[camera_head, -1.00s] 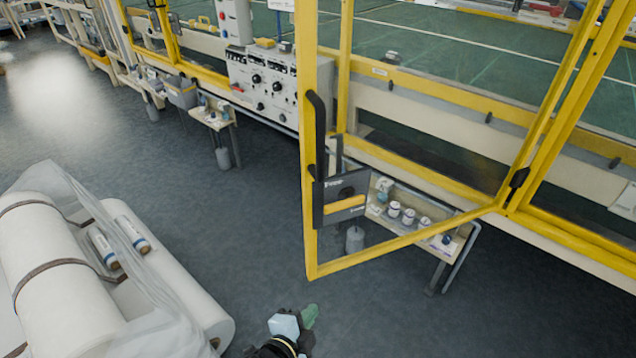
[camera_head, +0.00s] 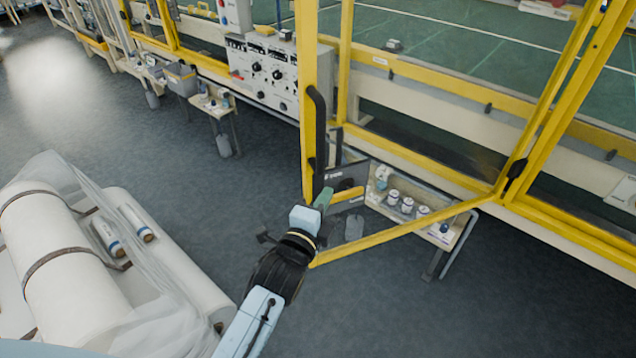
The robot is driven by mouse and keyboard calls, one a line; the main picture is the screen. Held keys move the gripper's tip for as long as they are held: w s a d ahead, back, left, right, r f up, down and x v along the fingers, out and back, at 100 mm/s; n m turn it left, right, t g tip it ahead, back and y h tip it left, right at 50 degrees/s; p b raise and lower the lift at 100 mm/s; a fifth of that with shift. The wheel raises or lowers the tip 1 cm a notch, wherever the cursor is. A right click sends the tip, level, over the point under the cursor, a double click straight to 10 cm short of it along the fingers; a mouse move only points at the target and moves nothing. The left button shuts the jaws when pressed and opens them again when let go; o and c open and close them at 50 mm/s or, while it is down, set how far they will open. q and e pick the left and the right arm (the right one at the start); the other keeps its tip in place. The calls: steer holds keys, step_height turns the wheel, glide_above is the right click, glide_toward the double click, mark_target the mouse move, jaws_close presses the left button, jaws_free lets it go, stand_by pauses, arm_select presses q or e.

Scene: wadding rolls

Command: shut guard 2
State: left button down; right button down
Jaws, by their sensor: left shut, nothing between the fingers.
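A yellow-framed guard door (camera_head: 309,130) stands swung open, its free upright towards me and its hinge side at the right by the machine frame. No guard number is legible on it. A black pull handle (camera_head: 318,118) runs down its free upright. My right gripper is not in view.
White wadding rolls (camera_head: 60,255) under clear film lie at the lower left. A small bench with jars (camera_head: 440,238) shows behind the open door. A control panel (camera_head: 268,75) stands left of the door. Grey floor (camera_head: 420,320) is clear in front.

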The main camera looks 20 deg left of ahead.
arm_select(q)
steer(key=shift+w+a+p, duration=0.15)
steer(key=shift+w+a, duration=0.55)
steer(key=shift+w, duration=0.25)
steer(key=shift+w+a+p, duration=0.15)
steer(key=shift+w+a, duration=0.5)
steer(key=shift+w, duration=0.25)
